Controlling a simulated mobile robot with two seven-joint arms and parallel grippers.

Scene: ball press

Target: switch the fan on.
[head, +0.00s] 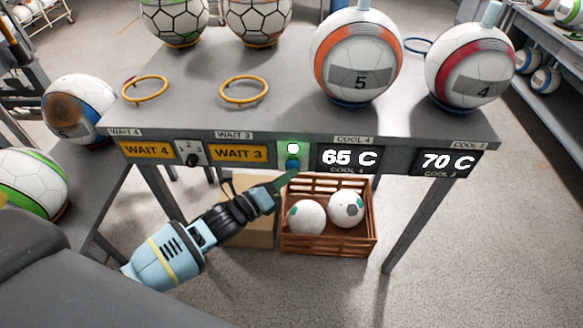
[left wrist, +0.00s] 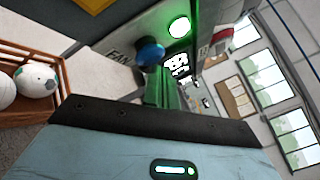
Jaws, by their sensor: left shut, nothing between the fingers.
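The fan's blue button (head: 293,163) sits on the front edge of the bench, below a round lamp (head: 293,148) that glows green. In the left wrist view, the blue button (left wrist: 150,53) stands beside a FAN label (left wrist: 119,52), and the lamp (left wrist: 179,27) is bright with a green rim. My left gripper (head: 286,181) is shut and empty, its fingertips just below the button in the head view. The green fingers (left wrist: 166,88) also show close to the button in the left wrist view; I cannot tell whether they touch it. My right gripper is not in view.
The grey bench (head: 200,85) carries several balls and yellow rings. A two-position dial (head: 192,154) and displays reading 65 C (head: 349,158) and 70 C (head: 447,162) line its front. A brown crate (head: 328,243) with two balls and a cardboard box (head: 247,231) stand below.

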